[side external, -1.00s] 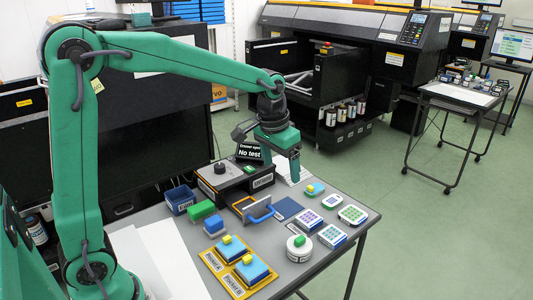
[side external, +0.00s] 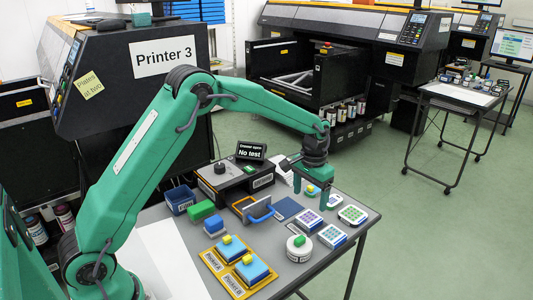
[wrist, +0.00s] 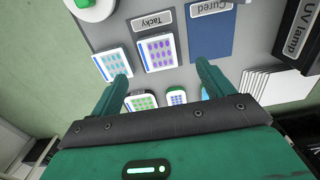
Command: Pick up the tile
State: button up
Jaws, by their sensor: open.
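Several small white dotted tiles lie flat on the grey table. One has purple dots (side external: 309,217) and also shows in the wrist view (wrist: 158,53). One has teal dots and a blue edge (side external: 332,237), also in the wrist view (wrist: 112,64). A green-dotted one (side external: 352,214) and a blue-dotted one (side external: 333,201) lie farther right. In the wrist view, these two (wrist: 141,102) (wrist: 177,97) are partly hidden by my gripper. My gripper (side external: 310,198) is open and empty above the tiles. Its fingers (wrist: 162,71) point down toward them. I cannot tell which tile is meant.
The UV lamp box (side external: 245,181) is behind.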

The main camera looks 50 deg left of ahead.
aim_at(309, 218)
jog(key=shift+d+f, duration=0.15)
jog(key=shift+f, duration=3.7)
jog(key=c, duration=1.1)
jog(key=shift+c, duration=0.2)
jog(key=shift+r, duration=0.85)
notch_tip(309, 218, up, 2)
jog(key=shift+r, duration=0.15)
jog(key=s+d+r, duration=0.6)
jog(key=d+r, duration=0.1)
jog(key=d, duration=0.2)
jog(key=shift+s+d, duration=0.25)
jog(key=shift+d, duration=0.15)
